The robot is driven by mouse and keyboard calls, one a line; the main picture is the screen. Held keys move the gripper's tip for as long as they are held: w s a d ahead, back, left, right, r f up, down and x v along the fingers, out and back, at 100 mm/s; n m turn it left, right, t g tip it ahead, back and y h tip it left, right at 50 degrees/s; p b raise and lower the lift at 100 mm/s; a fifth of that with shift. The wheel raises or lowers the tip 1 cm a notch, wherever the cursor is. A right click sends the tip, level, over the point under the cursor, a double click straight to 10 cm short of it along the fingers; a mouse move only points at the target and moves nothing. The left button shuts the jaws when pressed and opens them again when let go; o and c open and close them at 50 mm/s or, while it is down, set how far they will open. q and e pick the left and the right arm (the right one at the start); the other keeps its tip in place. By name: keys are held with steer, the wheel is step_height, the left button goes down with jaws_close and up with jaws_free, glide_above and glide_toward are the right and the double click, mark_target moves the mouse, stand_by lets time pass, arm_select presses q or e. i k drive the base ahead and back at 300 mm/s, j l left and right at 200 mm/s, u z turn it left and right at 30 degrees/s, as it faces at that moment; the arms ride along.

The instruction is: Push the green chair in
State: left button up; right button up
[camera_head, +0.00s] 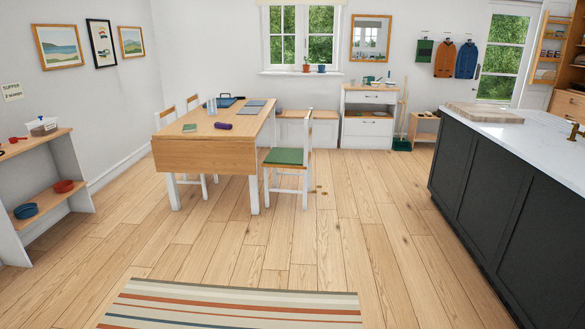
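The green chair (285,157) is a white chair with a green seat. It stands upright at the right side of the wooden table (205,155), with its white back (308,135) away from the table. The front of its seat is close to the table's right edge; I cannot tell whether they touch. The chair is across the room from me. Neither of my grippers shows in the head view.
A striped rug (235,308) lies on the floor in front. A dark kitchen island (490,185) stands at right, a low white shelf (50,200) at left. Other white chairs (166,115) stand at the table's left side. The floor between rug, chair and island is clear.

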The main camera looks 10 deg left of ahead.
mark_target(277, 157)
steer(key=i+z, duration=0.35)
steer(key=i, duration=1.65)
steer(key=i+l, duration=0.1)
steer(key=i, duration=3.8)
